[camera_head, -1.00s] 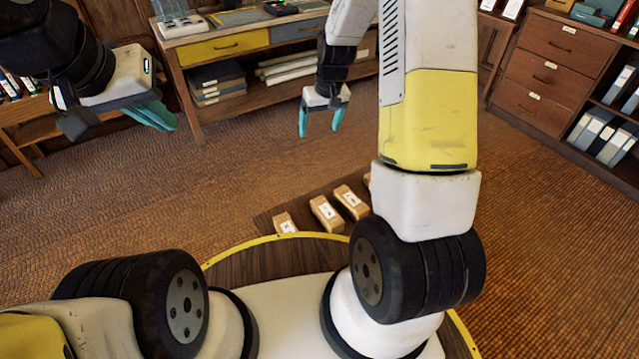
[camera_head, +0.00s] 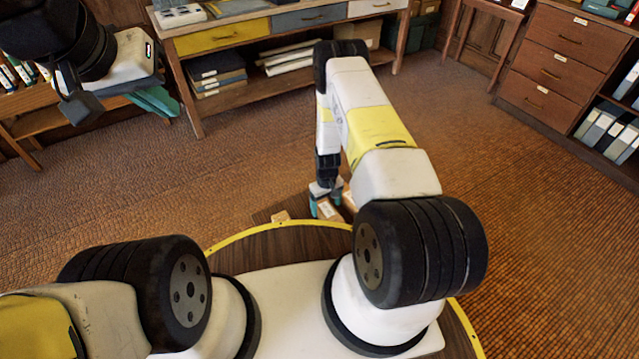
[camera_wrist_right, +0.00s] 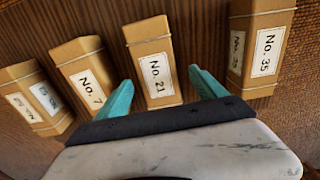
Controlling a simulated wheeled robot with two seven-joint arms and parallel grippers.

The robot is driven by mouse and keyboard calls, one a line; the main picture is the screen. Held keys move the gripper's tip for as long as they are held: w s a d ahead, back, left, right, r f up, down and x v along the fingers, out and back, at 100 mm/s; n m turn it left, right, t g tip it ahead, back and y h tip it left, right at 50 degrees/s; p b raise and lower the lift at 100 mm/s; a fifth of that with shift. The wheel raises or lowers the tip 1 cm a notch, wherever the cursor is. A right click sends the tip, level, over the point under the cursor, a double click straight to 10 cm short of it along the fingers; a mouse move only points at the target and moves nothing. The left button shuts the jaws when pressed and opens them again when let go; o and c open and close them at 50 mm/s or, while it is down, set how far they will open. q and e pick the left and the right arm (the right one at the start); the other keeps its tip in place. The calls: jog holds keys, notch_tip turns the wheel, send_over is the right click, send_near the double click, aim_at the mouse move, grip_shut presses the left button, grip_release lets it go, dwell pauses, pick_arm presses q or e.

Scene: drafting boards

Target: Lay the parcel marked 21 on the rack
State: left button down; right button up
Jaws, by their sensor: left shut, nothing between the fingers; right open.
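The parcel marked No. 21 (camera_wrist_right: 151,62) is a tan box with a white label, on a dark wooden surface (camera_wrist_right: 110,22) in the right wrist view. My right gripper (camera_wrist_right: 160,90) is open and empty, one teal finger on each side of this parcel's near part. In the head view my right gripper (camera_head: 325,207) is low, just beyond my base, and hides part of the parcels. My left gripper (camera_head: 155,101) is shut and empty, raised at the upper left. I cannot make out which thing is the rack.
A parcel marked No. 7 (camera_wrist_right: 84,65) stands close left of it, its label partly covered by a finger. Another parcel (camera_wrist_right: 30,95) is further left. Parcel No. 35 (camera_wrist_right: 262,45) is at the right. A drawer bench (camera_head: 270,40) stands behind; open floor lies between.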

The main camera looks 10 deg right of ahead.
aim_at(327, 210)
jog(key=f, duration=0.5)
jog(key=shift+d+f, duration=0.1)
jog(key=shift+d, duration=0.1)
jog(key=shift+c, duration=0.4)
grip_shut()
